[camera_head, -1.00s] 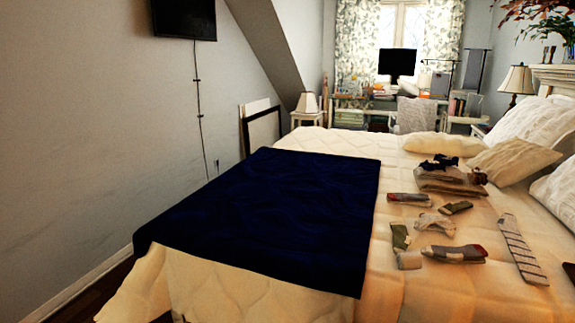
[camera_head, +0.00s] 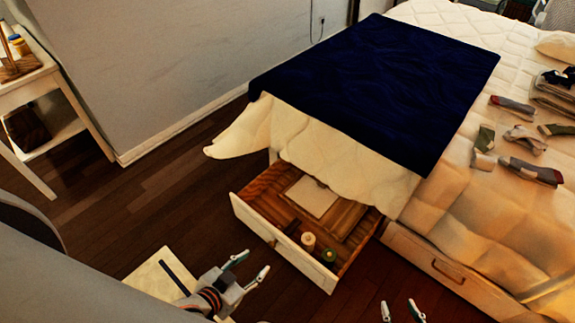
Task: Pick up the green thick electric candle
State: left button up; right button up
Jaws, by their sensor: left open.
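A small round green object (camera_head: 329,255), likely the green thick candle, stands in the front right part of the open drawer (camera_head: 265,230) under the bed. A cream cylinder (camera_head: 308,241) stands just left of it. My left gripper (camera_head: 255,262) is open and empty, left of the drawer front and apart from the candle. My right gripper (camera_head: 398,303) shows only its fingertips at the bottom edge. They are spread apart with nothing between them, to the right of the candle and lower in the picture.
The drawer also holds a pale flat item (camera_head: 311,196). The bed (camera_head: 470,215) with a dark blue blanket (camera_head: 385,85) and scattered socks rises behind it. A shut drawer (camera_head: 440,268) is at right. A pale flat item (camera_head: 160,278) lies near my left gripper. Dark floor is clear at left.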

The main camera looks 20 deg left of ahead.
aim_at(328, 262)
jog(key=u, duration=0.7)
jog(key=k+z, duration=0.5)
